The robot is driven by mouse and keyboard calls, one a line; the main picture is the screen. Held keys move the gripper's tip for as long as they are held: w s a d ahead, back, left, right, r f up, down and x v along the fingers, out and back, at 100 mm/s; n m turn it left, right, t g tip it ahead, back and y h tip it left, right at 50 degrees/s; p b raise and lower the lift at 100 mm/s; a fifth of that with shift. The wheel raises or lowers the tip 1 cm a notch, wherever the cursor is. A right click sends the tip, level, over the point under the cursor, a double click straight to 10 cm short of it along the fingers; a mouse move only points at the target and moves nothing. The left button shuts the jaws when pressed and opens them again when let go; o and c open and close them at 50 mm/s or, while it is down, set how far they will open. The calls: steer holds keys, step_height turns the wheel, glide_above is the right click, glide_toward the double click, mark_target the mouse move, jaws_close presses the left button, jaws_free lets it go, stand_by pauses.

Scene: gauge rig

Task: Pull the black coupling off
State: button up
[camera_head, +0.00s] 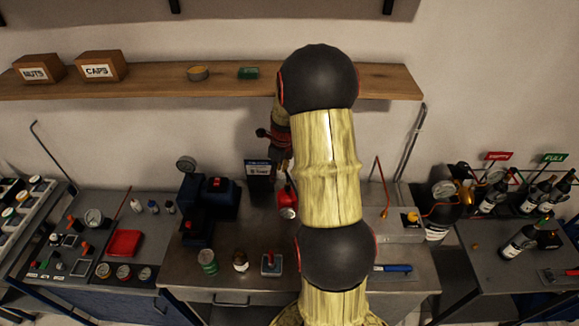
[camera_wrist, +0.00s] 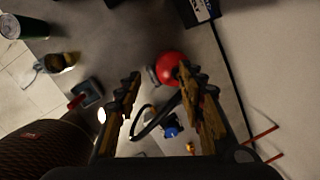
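My gripper (camera_wrist: 165,92) is open in the wrist view, its two ridged fingers apart with nothing clearly held between them. In the head view my arm hides most of it. A black curved, hose-like piece (camera_wrist: 143,128) shows between and below the fingers; I cannot tell whether it belongs to the black coupling. No coupling can be told apart for certain. A red rounded thing with a grey end (camera_wrist: 168,68) lies beyond the fingertips; it also shows in the head view (camera_head: 287,198) on the bench, left of my arm.
Dark blue fixtures (camera_head: 205,205) with a gauge (camera_head: 187,164) stand on the bench (camera_head: 230,285). A green can (camera_head: 208,261), a small jar (camera_head: 240,260) and a red-handled block (camera_head: 271,263) stand in front. A blue-handled tool (camera_head: 392,268) lies right of my arm. A wooden shelf (camera_head: 150,83) runs behind.

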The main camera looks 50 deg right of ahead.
mark_target(288, 182)
steer(key=d+f+m, duration=0.1)
steer(key=s+d+f+m, duration=0.1)
steer(key=d, duration=0.1)
steer(key=d+f+m+p, duration=0.1)
steer(key=f, duration=0.1)
steer(key=shift+s+d+m, duration=0.25)
steer(key=shift+m, duration=0.05)
steer(key=shift+d+f, duration=0.1)
steer(key=shift+f, duration=0.1)
steer(key=f, duration=0.5)
steer(key=w+f, duration=0.1)
steer(key=f, duration=0.1)
steer(key=shift+f+p, duration=0.25)
steer(key=shift+p, duration=0.1)
steer(key=shift+c, duration=1)
steer(key=c, duration=0.7)
jaws_close()
steer(key=shift+c, duration=0.5)
jaws_free()
jaws_close()
